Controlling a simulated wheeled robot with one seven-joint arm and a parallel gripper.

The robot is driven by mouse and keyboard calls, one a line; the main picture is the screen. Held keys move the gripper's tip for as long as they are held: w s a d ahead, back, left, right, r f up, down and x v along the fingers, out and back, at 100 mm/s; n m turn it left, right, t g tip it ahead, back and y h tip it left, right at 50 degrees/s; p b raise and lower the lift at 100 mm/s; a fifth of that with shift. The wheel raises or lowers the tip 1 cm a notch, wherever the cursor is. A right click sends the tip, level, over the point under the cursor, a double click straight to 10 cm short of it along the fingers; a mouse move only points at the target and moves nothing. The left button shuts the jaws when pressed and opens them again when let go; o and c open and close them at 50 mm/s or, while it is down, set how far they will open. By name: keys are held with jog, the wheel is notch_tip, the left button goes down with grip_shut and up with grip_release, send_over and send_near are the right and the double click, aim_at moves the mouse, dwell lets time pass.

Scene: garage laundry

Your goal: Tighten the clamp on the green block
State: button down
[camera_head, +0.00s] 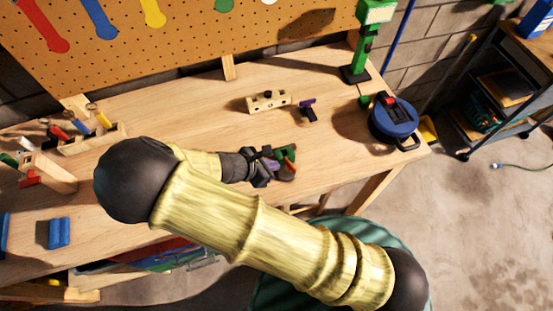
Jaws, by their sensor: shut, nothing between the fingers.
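A small green block (286,154) is on the workbench near its front edge, just right of my gripper. An orange-red bar (289,165) and a purple piece (271,164) sit against it; they look like parts of a clamp, but my gripper partly hides them. My gripper (266,168) is shut with nothing held, its dark fingers right beside these parts. I cannot tell whether the fingers touch them or how tight the clamp is.
A wooden block with a dark knob (268,101) and a small purple-topped tool (307,110) stand behind. A round blue device (395,120) and a green stand (355,74) are at the right. Wooden holders (92,139) with coloured tools are at the left. The bench's back middle is clear.

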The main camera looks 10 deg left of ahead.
jog(key=shift+w+d, duration=0.6)
jog(key=shift+w, duration=0.1)
jog(key=shift+w+m+g+h+p, duration=0.15)
jog(key=shift+m+g+h+p, duration=0.3)
jog(key=shift+m, duration=0.35)
jog(key=shift+a+m+g+h, duration=0.1)
jog(key=shift+m+g+h, duration=0.3)
jog(key=shift+m, duration=0.3)
jog(key=shift+a, duration=0.1)
